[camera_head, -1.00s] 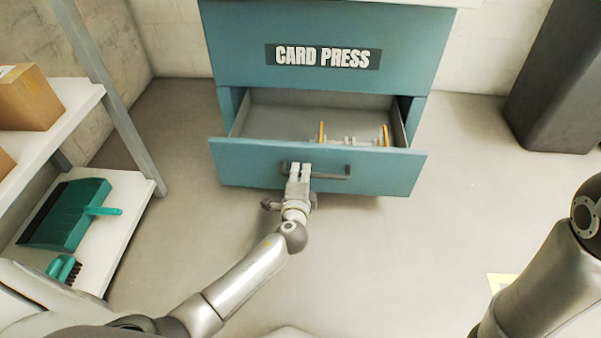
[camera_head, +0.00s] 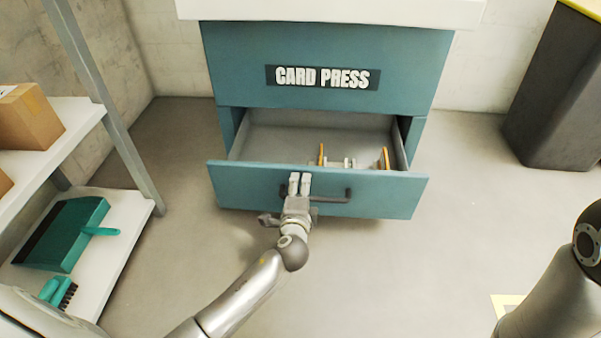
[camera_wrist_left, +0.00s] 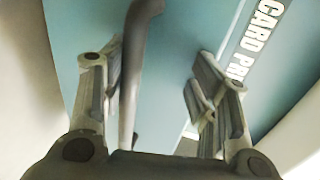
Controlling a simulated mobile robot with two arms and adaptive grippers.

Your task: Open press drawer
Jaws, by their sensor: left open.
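The press drawer (camera_head: 240,185) is teal and stands well out from the cabinet marked CARD PRESS (camera_head: 320,45). Its grey inside shows, with small metal parts and two orange-edged pieces (camera_head: 385,158) at the right. A dark bar handle (camera_head: 335,196) runs across its front. My left gripper (camera_head: 300,180) is at the left part of the handle. In the left wrist view its jaws (camera_wrist_left: 155,90) are apart, with the handle bar (camera_wrist_left: 135,75) between them, nearer the left finger. My right gripper is out of view; only part of the right arm shows.
A shelf unit (camera_head: 125,150) at left holds cardboard boxes (camera_head: 25,118), a green dustpan (camera_head: 65,235) and a brush (camera_head: 58,290). A dark bin-like block (camera_head: 555,100) stands at back right. Floor around the drawer is clear.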

